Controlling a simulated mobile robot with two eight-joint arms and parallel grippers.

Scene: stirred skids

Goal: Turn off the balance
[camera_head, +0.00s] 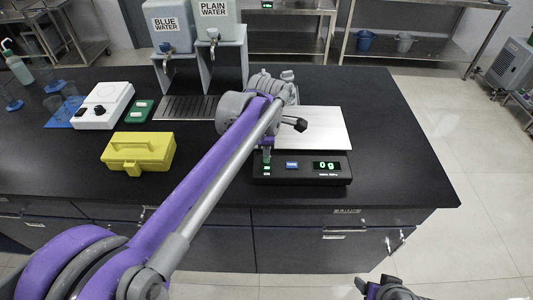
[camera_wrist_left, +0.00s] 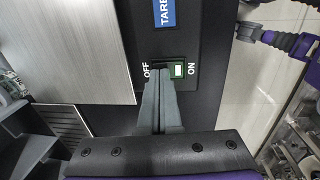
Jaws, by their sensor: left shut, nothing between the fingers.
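The balance (camera_head: 300,182) stands near the front of the black bench, with a bare silver pan (camera_head: 325,128). Its display (camera_head: 326,166) is lit and reads 0 g. The power switch (camera_head: 266,170) is at the left of its front panel. In the left wrist view the switch (camera_wrist_left: 178,70) sits between the words OFF and ON, with a lit green part by ON. My left gripper (camera_head: 267,154) is shut and empty. Its tips (camera_wrist_left: 160,85) are at the OFF side of the switch; I cannot tell whether they touch. A grey part of my right arm (camera_head: 388,290) shows at the bottom edge.
The blue TARE button (camera_head: 292,165) is right beside the switch. A yellow box (camera_head: 138,152), a white device (camera_head: 103,105) and water dispensers (camera_head: 168,25) stand to the left and back. The bench is clear right of the balance.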

